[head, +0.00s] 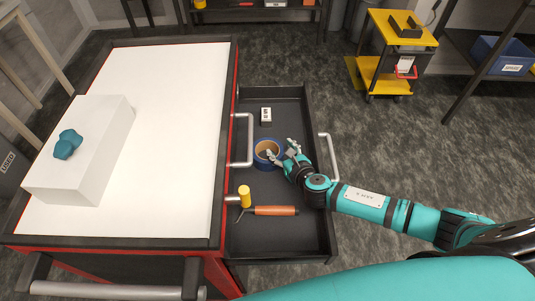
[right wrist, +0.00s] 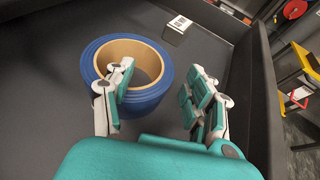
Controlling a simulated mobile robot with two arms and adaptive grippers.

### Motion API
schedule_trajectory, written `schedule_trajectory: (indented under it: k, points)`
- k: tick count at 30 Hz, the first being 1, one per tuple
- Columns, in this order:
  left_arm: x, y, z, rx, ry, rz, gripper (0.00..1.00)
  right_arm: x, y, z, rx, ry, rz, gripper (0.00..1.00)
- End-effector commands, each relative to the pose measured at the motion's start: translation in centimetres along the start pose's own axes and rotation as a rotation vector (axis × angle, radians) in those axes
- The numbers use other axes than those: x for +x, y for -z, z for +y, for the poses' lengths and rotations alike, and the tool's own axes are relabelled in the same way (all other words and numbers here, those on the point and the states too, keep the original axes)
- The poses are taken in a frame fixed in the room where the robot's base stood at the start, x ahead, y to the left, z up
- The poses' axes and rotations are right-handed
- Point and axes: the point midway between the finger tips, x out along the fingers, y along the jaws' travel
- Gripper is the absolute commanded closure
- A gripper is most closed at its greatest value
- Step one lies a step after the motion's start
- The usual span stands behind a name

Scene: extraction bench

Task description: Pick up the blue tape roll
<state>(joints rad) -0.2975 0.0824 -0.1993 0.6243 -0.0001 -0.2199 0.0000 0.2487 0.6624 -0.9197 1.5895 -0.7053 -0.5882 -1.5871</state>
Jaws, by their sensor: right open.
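The blue tape roll (head: 261,162) lies flat in the open dark drawer, its tan core facing up. It also shows in the right wrist view (right wrist: 148,98). My right gripper (head: 281,149) reaches into the drawer from the right, at the roll's right side. In the right wrist view my right gripper (right wrist: 161,68) is open. One finger overlaps the roll's hole and near wall; the other is outside, right of the roll, with a gap. I cannot tell how deep the first finger sits or whether it touches. My left gripper is not in view.
The drawer (head: 285,245) also holds a small white-and-black item (head: 266,116), a yellow-headed tool (head: 244,196) and an orange-handled tool (head: 275,210). The white worktop (head: 165,85) at left carries a white block (head: 85,185) with a teal object (head: 67,144). A yellow cart (head: 381,80) stands behind right.

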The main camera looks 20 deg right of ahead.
Motion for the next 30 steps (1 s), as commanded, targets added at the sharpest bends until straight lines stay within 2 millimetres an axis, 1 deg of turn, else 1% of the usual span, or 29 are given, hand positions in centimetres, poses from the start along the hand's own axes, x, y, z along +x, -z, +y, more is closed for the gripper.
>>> schedule_trajectory:
  k: [1,3,6,9,15,17,28,30]
  points:
    - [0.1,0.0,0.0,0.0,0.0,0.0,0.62,1.0,-0.2,-0.1,0.0,0.002,-0.002,0.45]
    - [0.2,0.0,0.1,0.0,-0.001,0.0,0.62,2.1,-0.2,-0.2,0.001,0.001,-0.002,0.45]
    - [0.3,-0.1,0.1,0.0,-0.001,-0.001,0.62,3.2,-0.1,-0.2,0.001,0.001,-0.001,0.45]
    - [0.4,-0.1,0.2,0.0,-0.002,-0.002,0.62,3.7,-0.1,-0.2,0.0,0.0,0.0,0.45]
    - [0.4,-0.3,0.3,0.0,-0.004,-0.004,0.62,3.7,-0.1,-0.2,0.0,0.0,0.0,0.45]
    - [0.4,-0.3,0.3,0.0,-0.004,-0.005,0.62,3.6,-0.1,-0.2,0.0,0.0,0.0,0.52]
    - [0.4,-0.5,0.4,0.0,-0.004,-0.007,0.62,3.6,-0.1,-0.2,0.0,0.001,0.0,1.0]
    - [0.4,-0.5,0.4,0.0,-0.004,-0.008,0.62,3.6,-0.1,-0.2,0.0,0.0,0.0,1.0]
